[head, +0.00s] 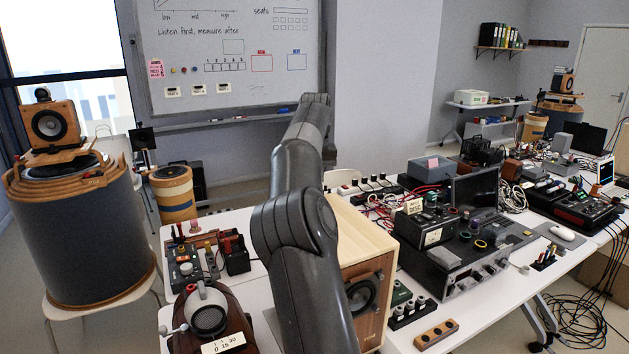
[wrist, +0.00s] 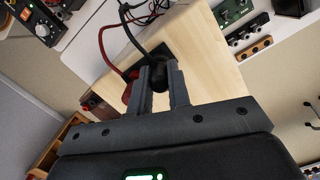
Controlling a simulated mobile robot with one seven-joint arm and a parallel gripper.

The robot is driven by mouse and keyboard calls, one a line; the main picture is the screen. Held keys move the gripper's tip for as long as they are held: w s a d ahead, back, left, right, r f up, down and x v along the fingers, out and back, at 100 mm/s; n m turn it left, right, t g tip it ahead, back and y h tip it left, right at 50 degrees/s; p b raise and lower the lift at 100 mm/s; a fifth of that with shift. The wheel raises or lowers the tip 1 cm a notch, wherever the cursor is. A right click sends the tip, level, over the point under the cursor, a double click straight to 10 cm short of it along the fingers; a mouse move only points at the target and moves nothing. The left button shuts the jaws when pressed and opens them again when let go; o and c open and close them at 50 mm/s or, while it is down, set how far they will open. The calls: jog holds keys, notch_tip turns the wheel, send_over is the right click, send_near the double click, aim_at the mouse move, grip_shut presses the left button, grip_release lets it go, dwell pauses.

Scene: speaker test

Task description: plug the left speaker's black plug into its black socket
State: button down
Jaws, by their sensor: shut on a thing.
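The left speaker (head: 350,222) is a pale wooden box with a round dark driver on its front, standing on the white table partly behind my arm. In the wrist view its pale wooden panel (wrist: 207,62) fills the middle. My gripper (wrist: 159,68) is shut on the black plug (wrist: 159,78), at a dark terminal area on the panel. A black cable (wrist: 130,28) runs up from there. A red plug (wrist: 128,92) with a red cable is just left of the fingers. The black socket is hidden, so I cannot tell how deep the plug sits. In the head view the gripper is hidden.
A wooden strip with holes (head: 436,334) and a dark green knobbed box (head: 408,310) lie right of the speaker. Stacked audio equipment (head: 455,255) stands further right.

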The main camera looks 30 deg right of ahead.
jog(key=shift+f, duration=0.65)
jog(key=c, duration=1.3)
grip_release()
jog(key=shift+r, duration=3.8)
